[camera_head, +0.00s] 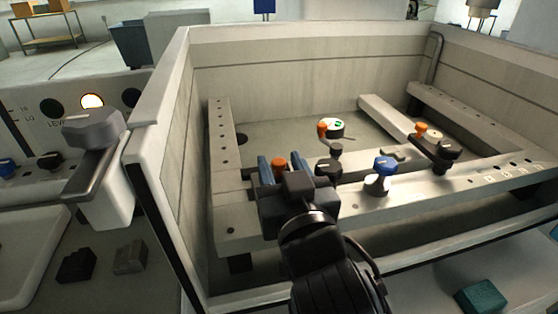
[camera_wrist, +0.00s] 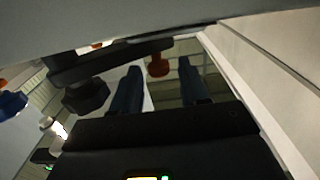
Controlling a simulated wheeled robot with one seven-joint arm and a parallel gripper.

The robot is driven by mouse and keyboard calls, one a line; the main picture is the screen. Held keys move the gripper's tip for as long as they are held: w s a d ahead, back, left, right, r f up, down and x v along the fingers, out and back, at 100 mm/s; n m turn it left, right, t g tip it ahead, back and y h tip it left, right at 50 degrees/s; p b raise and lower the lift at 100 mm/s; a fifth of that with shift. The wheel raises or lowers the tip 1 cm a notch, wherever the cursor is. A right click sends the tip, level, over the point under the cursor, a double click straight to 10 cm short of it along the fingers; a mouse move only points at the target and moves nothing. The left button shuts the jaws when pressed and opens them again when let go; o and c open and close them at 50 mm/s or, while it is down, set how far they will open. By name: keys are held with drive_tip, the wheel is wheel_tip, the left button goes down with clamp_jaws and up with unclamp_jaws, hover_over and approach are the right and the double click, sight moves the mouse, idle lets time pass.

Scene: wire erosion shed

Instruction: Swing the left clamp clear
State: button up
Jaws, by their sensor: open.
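The left clamp is a dark arm with a black knob (camera_head: 328,170) and an orange knob (camera_head: 279,167), on the pale front rail (camera_head: 350,198) of the tank. My gripper (camera_head: 281,167) is open, its two blue fingers at either side of the orange knob in the head view. The wrist view shows the orange knob (camera_wrist: 158,65) between the fingertips (camera_wrist: 160,75), with the dark clamp arm (camera_wrist: 105,62) and black knob (camera_wrist: 86,97) to the left. Whether the fingers touch the orange knob I cannot tell. My gripper hides part of the clamp in the head view.
A blue knob (camera_head: 383,166) stands on the rail to the right. The right clamp (camera_head: 436,146) has its own orange knob. A white round part with a green mark (camera_head: 335,127) is behind the rail. The tank's left wall (camera_head: 172,150) is left of my gripper.

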drive_tip(key=v, duration=0.5)
drive_tip(key=shift+s+d+b, duration=0.1)
drive_tip(key=shift+s+b, duration=0.25)
drive_tip(key=shift+s, duration=0.05)
drive_tip(key=shift+c, duration=0.3)
drive_tip(key=shift+s+d+r+p, duration=0.15)
drive_tip(key=shift+s+p, duration=0.1)
drive_tip(key=shift+p, duration=0.1)
drive_tip(key=shift+c, duration=0.8)
drive_tip(key=s+d+p, duration=0.1)
drive_tip(key=s+p, duration=0.1)
drive_tip(key=s+d+r+g+p, duration=0.1)
drive_tip(key=s+p, duration=0.1)
drive_tip(key=s, duration=0.1)
drive_tip(key=s+d+r+g+p, duration=0.1)
drive_tip(key=s+p, duration=0.1)
drive_tip(key=s, duration=0.1)
drive_tip(key=shift+s+d+r+n+y, duration=0.2)
drive_tip(key=shift+d+n+y, duration=0.1)
drive_tip(key=shift+d+n, duration=0.1)
clamp_jaws()
drive_tip(key=b+x, duration=0.2)
drive_tip(key=x, duration=0.2)
drive_tip(key=b+x, duration=0.2)
drive_tip(key=x, duration=0.3)
drive_tip(key=b+x, duration=0.3)
drive_tip(key=x, duration=0.1)
drive_tip(key=shift+w+a+f, duration=0.15)
drive_tip(key=shift+w+f, duration=0.05)
drive_tip(key=shift+f, duration=0.15)
